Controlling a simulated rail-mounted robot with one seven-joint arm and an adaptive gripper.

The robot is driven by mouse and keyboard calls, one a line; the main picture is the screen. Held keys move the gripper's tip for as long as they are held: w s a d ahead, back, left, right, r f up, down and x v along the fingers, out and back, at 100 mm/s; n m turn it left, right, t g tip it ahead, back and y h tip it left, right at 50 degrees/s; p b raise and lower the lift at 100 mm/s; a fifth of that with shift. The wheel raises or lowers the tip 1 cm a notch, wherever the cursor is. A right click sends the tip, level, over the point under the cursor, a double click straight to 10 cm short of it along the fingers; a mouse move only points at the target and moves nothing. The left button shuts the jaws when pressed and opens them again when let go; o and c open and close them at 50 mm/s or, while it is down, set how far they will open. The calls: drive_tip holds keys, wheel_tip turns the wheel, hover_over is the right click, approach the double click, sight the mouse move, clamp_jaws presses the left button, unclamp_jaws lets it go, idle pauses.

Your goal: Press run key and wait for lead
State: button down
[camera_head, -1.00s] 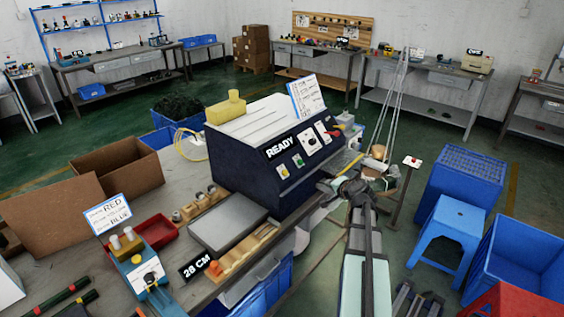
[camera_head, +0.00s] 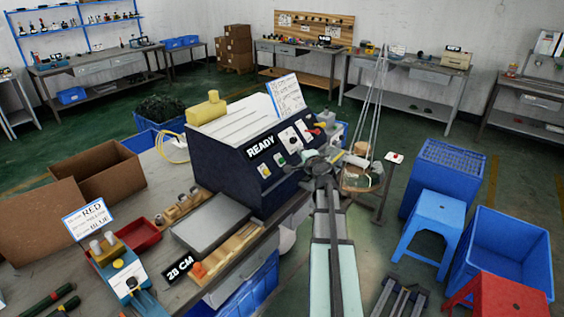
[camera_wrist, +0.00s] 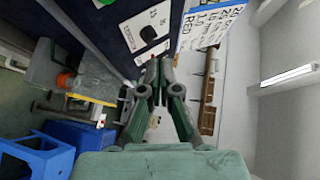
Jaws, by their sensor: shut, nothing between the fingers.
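The dark blue machine (camera_head: 225,175) stands on the bench, with a READY sign (camera_head: 260,147) on its sloped front. Its panel carries a yellowish key (camera_head: 265,171), a green key (camera_head: 280,160), a white dial plate (camera_head: 290,138) and a red lever. I cannot read which one is the run key. My gripper (camera_head: 300,162) is shut and empty, close in front of the panel's lower right. In the wrist view my gripper (camera_wrist: 156,68) has its tips together, near a dial plate (camera_wrist: 147,30). Contact with a key cannot be told. No lead is clearly visible.
A written card (camera_head: 286,95) stands on the machine's top right. A grey plate (camera_head: 212,222), a wooden rack and a 28 CM sign lie in front on the bench. Blue crates (camera_head: 510,245) and a blue stool (camera_head: 436,222) stand at right.

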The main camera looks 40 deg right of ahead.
sight(282, 161)
drive_tip(key=w+a+f+b, duration=0.2)
drive_tip(key=w+f+b, duration=0.1)
drive_tip(key=w+f, duration=0.3)
idle(0.5)
drive_tip(key=shift+w, duration=0.15)
idle(1.2)
drive_tip(key=shift+w+f+b, duration=0.25)
drive_tip(key=shift+b, duration=0.2)
